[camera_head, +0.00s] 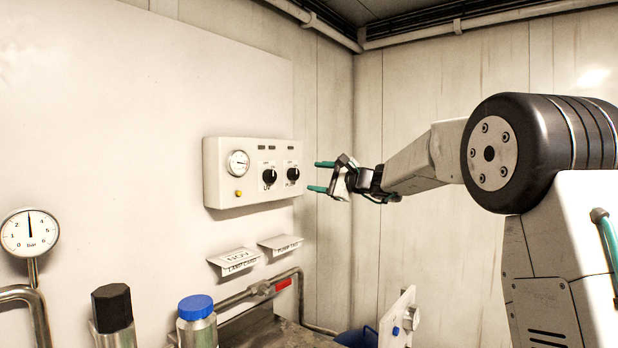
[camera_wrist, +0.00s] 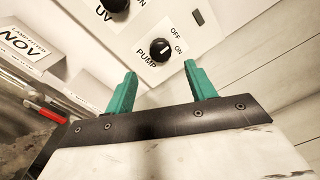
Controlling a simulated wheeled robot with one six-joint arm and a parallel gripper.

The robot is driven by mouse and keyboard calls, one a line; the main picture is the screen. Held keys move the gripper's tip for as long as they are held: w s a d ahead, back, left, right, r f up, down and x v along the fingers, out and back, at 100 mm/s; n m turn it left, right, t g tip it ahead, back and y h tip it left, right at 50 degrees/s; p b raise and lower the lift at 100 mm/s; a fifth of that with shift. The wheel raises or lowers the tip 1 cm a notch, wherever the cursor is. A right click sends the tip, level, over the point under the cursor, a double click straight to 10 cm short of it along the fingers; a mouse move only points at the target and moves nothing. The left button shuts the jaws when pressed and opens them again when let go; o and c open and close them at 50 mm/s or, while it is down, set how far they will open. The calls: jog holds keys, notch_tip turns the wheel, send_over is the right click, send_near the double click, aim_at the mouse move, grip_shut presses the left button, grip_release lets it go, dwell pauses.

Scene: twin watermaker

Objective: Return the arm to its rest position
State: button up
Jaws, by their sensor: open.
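My gripper (camera_head: 322,177) is open and empty, with two green fingers pointing at the control box (camera_head: 232,190) on the wall. In the wrist view its fingers (camera_wrist: 162,90) stand apart, with the black PUMP knob (camera_wrist: 160,49) beyond and between them. The knob appears apart from the fingers. The PUMP knob also shows in the head view (camera_head: 293,174), beside the UV knob (camera_head: 269,176). My arm (camera_head: 420,165) reaches in from the right of the head view.
A pressure gauge (camera_head: 29,233) and pipe stand at the left. A black-capped canister (camera_head: 112,308) and a blue-capped one (camera_head: 196,310) are below. Card holders (camera_head: 234,261) are on the wall. A red-handled pipe (camera_head: 282,285) runs under them. A white panel (camera_head: 398,320) stands low right.

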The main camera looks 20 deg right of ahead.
jog(key=shift+s+d, duration=0.15)
jog(key=shift+s, duration=0.2)
jog(key=s+a+f+n+g+h, duration=0.1)
jog(key=s+a+f+n+g, duration=0.3)
jog(key=s+f, duration=0.5)
jog(key=s+a+f+n+g, duration=0.35)
jog(key=s+f+g, duration=0.25)
jog(key=s, duration=0.4)
jog(key=s+d+f+n+g+h, duration=0.1)
jog(key=s+d+f+n+h, duration=0.1)
jog(key=s, duration=1)
jog(key=s+d+f+n+g+h, duration=0.1)
jog(key=s+d+f+n+h, duration=0.1)
jog(key=s, duration=1)
jog(key=s+d+f+n+g+h, duration=0.1)
jog(key=s+f+n+h, duration=0.3)
jog(key=s, duration=0.8)
notch_tip(320, 180, down, 2)
jog(key=shift+s+d+f+n+g+h, duration=0.2)
jog(key=shift+d+n+g+h, duration=0.2)
jog(key=shift+h, duration=0.3)
